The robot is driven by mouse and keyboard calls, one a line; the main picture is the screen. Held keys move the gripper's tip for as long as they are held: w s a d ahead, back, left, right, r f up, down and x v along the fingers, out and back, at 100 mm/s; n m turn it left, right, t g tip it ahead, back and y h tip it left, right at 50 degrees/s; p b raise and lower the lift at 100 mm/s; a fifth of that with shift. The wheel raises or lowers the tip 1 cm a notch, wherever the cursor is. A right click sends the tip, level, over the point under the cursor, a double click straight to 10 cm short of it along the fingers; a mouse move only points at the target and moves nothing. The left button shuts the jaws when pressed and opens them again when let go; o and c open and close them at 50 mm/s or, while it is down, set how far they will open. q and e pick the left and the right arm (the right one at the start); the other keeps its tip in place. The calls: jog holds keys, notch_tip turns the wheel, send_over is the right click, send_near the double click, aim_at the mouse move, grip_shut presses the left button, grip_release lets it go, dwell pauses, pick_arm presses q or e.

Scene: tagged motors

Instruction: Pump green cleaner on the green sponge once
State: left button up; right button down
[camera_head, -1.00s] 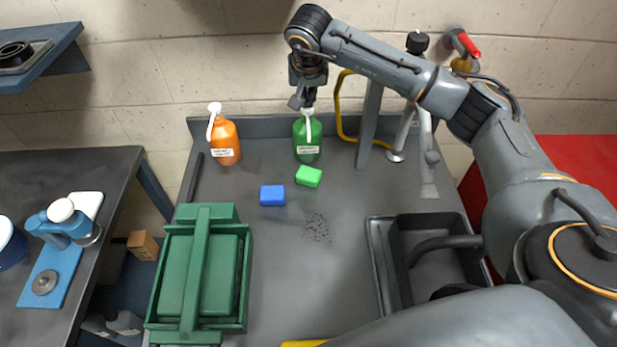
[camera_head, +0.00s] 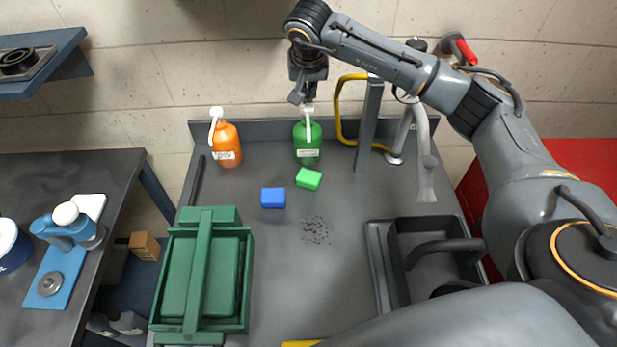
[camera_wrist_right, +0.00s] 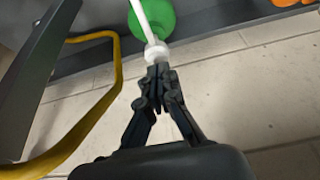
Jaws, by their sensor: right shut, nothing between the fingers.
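The green cleaner bottle (camera_head: 307,145) with its white pump head (camera_head: 308,108) stands upright at the back of the grey worktop. My right gripper (camera_head: 306,98) is just above the pump head, pointing down, shut and empty. In the right wrist view the closed fingertips (camera_wrist_right: 159,70) are right at the white pump top (camera_wrist_right: 157,52), with the green bottle (camera_wrist_right: 152,18) beyond; whether they touch it I cannot tell. The green sponge (camera_head: 309,179) lies on the worktop in front of the bottle, below the spout. My left gripper is not in view.
An orange bottle (camera_head: 226,146) stands left of the green one. A blue sponge (camera_head: 273,198) lies beside the green sponge, with dark specks (camera_head: 315,230) in front.

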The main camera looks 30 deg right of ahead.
dwell(0.4)
notch_tip(320, 180, up, 6)
jog(key=p, duration=0.3)
jog(key=shift+p, duration=0.35)
jog(key=shift+f, duration=0.1)
dwell(0.3)
